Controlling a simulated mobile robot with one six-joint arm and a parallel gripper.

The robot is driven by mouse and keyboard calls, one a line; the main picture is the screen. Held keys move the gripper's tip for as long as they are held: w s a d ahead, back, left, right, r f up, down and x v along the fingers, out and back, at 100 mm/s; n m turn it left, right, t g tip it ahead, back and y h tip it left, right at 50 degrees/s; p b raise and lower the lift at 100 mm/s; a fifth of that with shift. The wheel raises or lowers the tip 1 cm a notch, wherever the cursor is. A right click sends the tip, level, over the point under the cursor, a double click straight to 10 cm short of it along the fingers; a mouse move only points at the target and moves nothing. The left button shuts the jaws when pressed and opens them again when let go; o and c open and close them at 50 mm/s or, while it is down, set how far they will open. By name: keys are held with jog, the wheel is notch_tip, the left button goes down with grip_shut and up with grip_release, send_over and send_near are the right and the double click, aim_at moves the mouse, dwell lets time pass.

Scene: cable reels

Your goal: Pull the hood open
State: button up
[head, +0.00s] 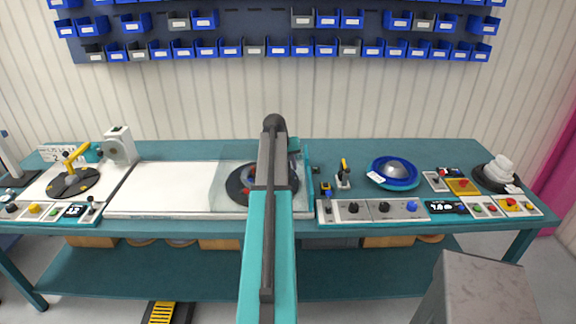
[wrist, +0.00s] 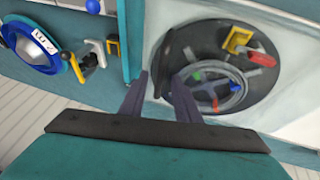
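The hood (head: 229,172) is a clear pane over a dark turntable (head: 240,190) in the middle of the bench, with a teal frame at its right. In the wrist view, the teal upright (wrist: 131,40) stands left of the turntable (wrist: 225,75), which carries a grey cable coil (wrist: 222,98). My gripper (wrist: 160,80) is open, its two dark fingers apart. A dark upright bar (wrist: 166,50) shows just beyond and between the fingertips; I cannot tell whether they touch it. In the head view my arm hides the gripper and part of the hood.
To the right are a blue reel (head: 393,172), a small yellow-and-black clamp (head: 343,173) and control panels (head: 385,208). To the left are a white sliding surface (head: 170,187) and a turntable with a yellow arm (head: 70,181). Blue bins hang on the back wall.

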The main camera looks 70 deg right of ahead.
jog(key=shift+f, duration=0.1)
grip_shut()
jog(key=shift+w, duration=0.15)
